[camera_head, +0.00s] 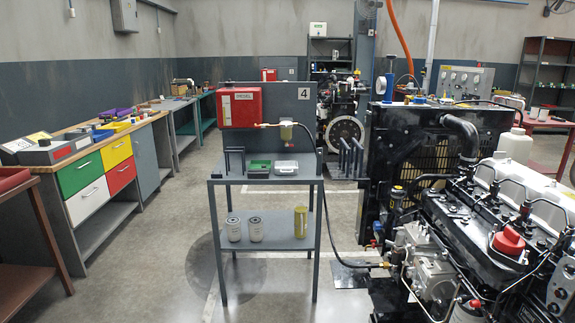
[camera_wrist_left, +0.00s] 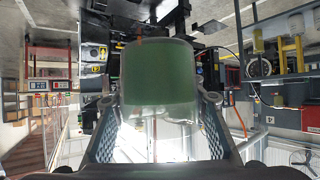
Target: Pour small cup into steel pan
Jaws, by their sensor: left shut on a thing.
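My left gripper (camera_wrist_left: 159,103) is shut on a clear small cup (camera_wrist_left: 160,70) in the left wrist view, one finger on each side of it. The cup shows green contents through its wall. The left wrist view looks upside down against the room, so the cup's true tilt is hard to tell. In the head view a shallow silvery pan (camera_head: 285,168), likely the steel pan, sits on the top of the grey stand (camera_head: 265,180), right of a green tray (camera_head: 258,166). Neither gripper shows in the head view.
A red box (camera_head: 239,105) and a small filter bowl (camera_head: 286,131) are on the stand's back panel. Two white filters (camera_head: 244,230) and a yellow cylinder (camera_head: 301,222) stand on its lower shelf. A diesel engine (camera_head: 480,220) fills the right. Floor is clear left of the stand.

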